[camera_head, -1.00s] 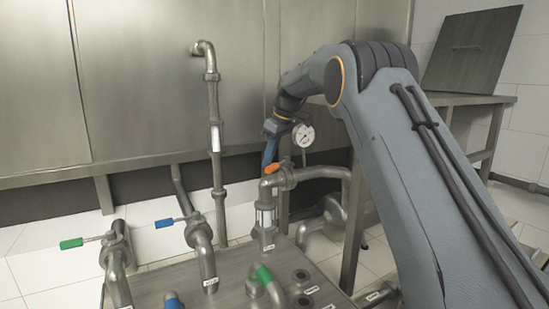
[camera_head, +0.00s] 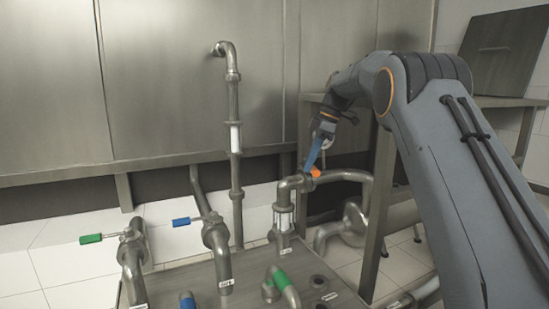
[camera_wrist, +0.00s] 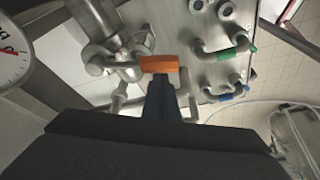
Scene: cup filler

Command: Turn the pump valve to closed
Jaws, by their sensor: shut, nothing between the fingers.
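The pump valve's orange handle (camera_head: 315,173) sits at the top of a steel pipe elbow (camera_head: 290,184) in the head view. The same handle (camera_wrist: 160,64) lies crosswise at the centre of the wrist view. My gripper (camera_head: 315,164) reaches down to it with blue fingers, which are shut with nothing between them. In the wrist view the shut fingers (camera_wrist: 160,82) end at the handle's near side and appear to touch it. The valve stem under the handle is mostly hidden.
Left of the orange handle are a blue valve handle (camera_head: 181,221) and a green one (camera_head: 91,239) on pipes. A steel plate (camera_head: 190,275) carries more pipes and ports. A round gauge (camera_wrist: 12,55) shows at the wrist view's left edge. A steel table (camera_head: 382,190) stands to the right.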

